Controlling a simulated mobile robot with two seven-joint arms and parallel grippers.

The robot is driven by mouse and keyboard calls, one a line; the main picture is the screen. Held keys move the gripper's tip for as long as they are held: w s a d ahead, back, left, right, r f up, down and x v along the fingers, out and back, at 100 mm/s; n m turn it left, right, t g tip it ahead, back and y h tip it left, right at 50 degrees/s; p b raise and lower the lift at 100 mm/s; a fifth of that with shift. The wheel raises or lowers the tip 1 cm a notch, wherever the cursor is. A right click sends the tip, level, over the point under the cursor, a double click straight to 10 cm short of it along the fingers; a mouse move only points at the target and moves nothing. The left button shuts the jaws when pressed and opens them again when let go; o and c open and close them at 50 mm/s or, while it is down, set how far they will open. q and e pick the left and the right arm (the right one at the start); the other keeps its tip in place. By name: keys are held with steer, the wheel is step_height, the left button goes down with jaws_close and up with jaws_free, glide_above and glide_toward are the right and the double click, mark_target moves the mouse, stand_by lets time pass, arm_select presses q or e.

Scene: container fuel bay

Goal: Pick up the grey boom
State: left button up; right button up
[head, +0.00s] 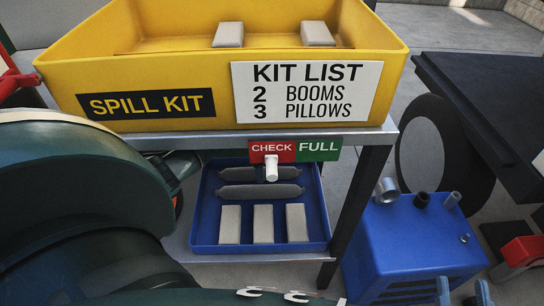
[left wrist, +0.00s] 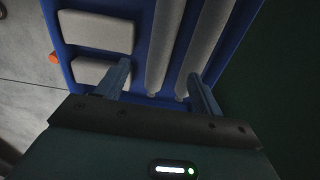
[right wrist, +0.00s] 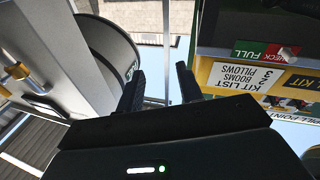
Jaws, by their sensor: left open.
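Two grey booms, one behind the other, lie in a blue tray (head: 196,215) on the lower shelf: a rear boom (head: 252,174) and a front boom (head: 260,191). In the left wrist view they run lengthwise, a left boom (left wrist: 170,40) and a right boom (left wrist: 212,40). My left gripper (left wrist: 162,82) is open over the tray; the left boom shows between its fingers, the right finger overlaps the right boom's near end. Its height above them is unclear. My right gripper (head: 464,291) is open and empty; it also shows in the right wrist view (right wrist: 160,85).
Several beige pillows (head: 263,224) lie in the tray's front part. Above stands a yellow spill kit bin (head: 220,60) holding two beige pieces (head: 228,35). A red-green CHECK/FULL sign (head: 318,149) hangs over the tray. A shelf leg (head: 352,215) and blue box (head: 410,240) stand right.

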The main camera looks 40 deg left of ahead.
mark_target(260, 188)
arm_select(q)
steer(key=f+b, duration=0.1)
steer(key=f, duration=0.1)
steer(key=f+b, duration=0.1)
steer(key=f, duration=0.2)
steer(key=f+b, duration=0.2)
steer(key=f, duration=0.1)
steer(key=shift+a+f, duration=0.15)
steer(key=shift+a, duration=0.15)
step_height(260, 188, down, 2)
steer(key=shift+f+b, duration=0.2)
steer(key=shift+b, duration=0.5)
step_height(260, 188, down, 2)
steer(key=shift+f+b, duration=0.15)
steer(key=shift+b, duration=0.5)
arm_select(e)
steer(key=shift+w+a+r+t+y, duration=0.2)
steer(key=shift+r+t+y, duration=0.1)
steer(key=shift+r+y, duration=0.25)
steer(key=shift+w+a+r+t+y, duration=0.2)
steer(key=shift+r+t+y, duration=0.1)
steer(key=shift+y, duration=0.35)
arm_select(q)
steer(key=c, duration=1.1)
